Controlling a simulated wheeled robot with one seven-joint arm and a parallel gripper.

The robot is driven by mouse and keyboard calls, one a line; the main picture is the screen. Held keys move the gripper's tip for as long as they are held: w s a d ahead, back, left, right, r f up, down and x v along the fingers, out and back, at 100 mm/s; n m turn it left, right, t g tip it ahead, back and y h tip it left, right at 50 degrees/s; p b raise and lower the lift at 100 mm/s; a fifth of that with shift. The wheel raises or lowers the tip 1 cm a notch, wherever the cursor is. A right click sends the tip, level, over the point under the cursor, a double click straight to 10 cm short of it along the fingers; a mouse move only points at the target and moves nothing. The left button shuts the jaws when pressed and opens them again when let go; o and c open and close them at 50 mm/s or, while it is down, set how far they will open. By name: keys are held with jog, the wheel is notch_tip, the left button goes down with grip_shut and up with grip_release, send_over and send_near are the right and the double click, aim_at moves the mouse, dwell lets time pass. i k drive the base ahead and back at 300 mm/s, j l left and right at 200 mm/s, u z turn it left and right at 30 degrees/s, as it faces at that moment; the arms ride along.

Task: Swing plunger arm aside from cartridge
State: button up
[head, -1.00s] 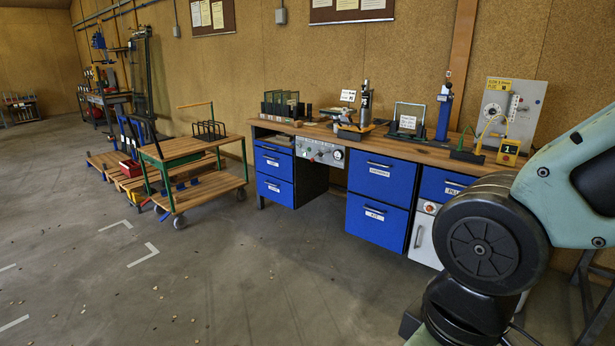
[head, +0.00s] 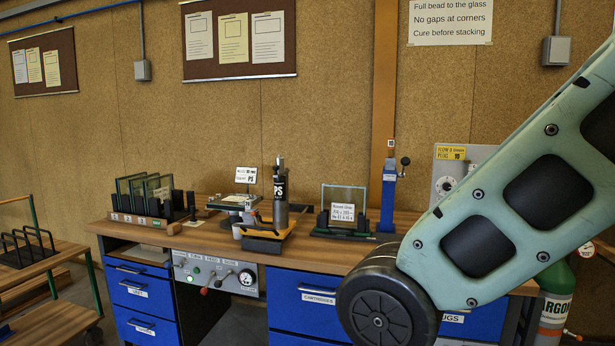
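I cannot clearly make out the plunger arm. A small dark piece shows at the cylinder's top, but I cannot tell what it is. A blue upright post with a black-knobbed lever (head: 389,195) stands farther right. My gripper is out of view; only my arm's pale green link and black joint show at the right, apart from the cylinder in the picture.
The wooden workbench (head: 335,258) has blue drawers and a control panel (head: 215,273) below. A glass rack (head: 145,200) stands left, a framed glass stand (head: 343,212) right of the cylinder. A cart (head: 45,262) is at left. My arm hides the bench's right part.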

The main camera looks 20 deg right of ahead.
aim_at(279, 167)
jog(key=i+z, duration=0.1)
jog(key=i, duration=0.7)
jog(key=i+l+u, duration=0.1)
jog(key=i, duration=0.6)
jog(key=i+u, duration=0.1)
jog(key=i, duration=0.6)
jog(key=l, duration=0.1)
